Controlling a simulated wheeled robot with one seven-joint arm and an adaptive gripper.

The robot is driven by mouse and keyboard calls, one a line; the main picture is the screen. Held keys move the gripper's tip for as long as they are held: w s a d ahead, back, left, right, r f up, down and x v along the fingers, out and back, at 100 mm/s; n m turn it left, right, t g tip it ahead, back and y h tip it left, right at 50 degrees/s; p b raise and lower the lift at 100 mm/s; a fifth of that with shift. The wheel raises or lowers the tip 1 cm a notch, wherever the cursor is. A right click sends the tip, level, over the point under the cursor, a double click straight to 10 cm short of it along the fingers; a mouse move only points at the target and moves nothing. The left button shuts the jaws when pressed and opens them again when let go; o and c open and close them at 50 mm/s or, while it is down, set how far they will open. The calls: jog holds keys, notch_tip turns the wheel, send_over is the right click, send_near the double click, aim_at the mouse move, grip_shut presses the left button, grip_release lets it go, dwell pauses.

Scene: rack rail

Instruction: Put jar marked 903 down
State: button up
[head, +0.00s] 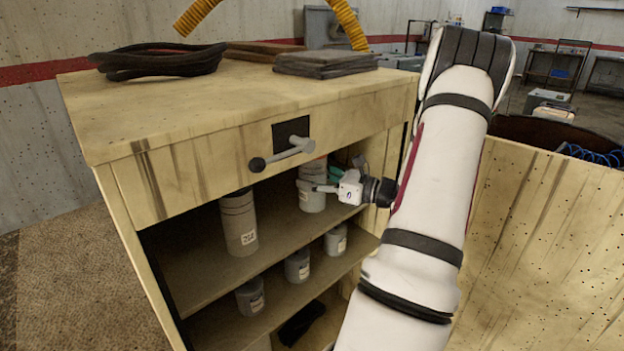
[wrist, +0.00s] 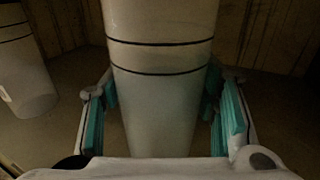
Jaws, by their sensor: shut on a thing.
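A grey-white jar with dark bands (head: 312,199) is in my gripper (head: 328,187), inside the cabinet at the upper shelf (head: 275,232). Its label is too small to read. In the wrist view the jar (wrist: 160,115) stands upright between the two teal-padded fingers of my gripper (wrist: 160,98), which are shut on its sides. The jar's base is close to the shelf; I cannot tell whether it touches. The lower front of the jar is partly hidden by my gripper's body in the wrist view.
A tall banded jar (head: 238,222) stands left on the same shelf, also in the wrist view (wrist: 24,75). Several smaller jars (head: 298,265) stand on the shelf below. A drawer with a protruding handle (head: 285,154) is just above. Shelf between the two tall jars is clear.

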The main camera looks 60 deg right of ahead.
jog(key=o, duration=1.5)
jog(key=shift+o, duration=0.2)
jog(key=shift+s+r, duration=0.1)
jog(key=shift+s, duration=0.05)
jog(key=s+d+p, duration=0.1)
jog(key=s, duration=1)
jog(key=shift+s+d, duration=0.25)
jog(key=shift+d, duration=0.15)
jog(key=shift+s, duration=0.1)
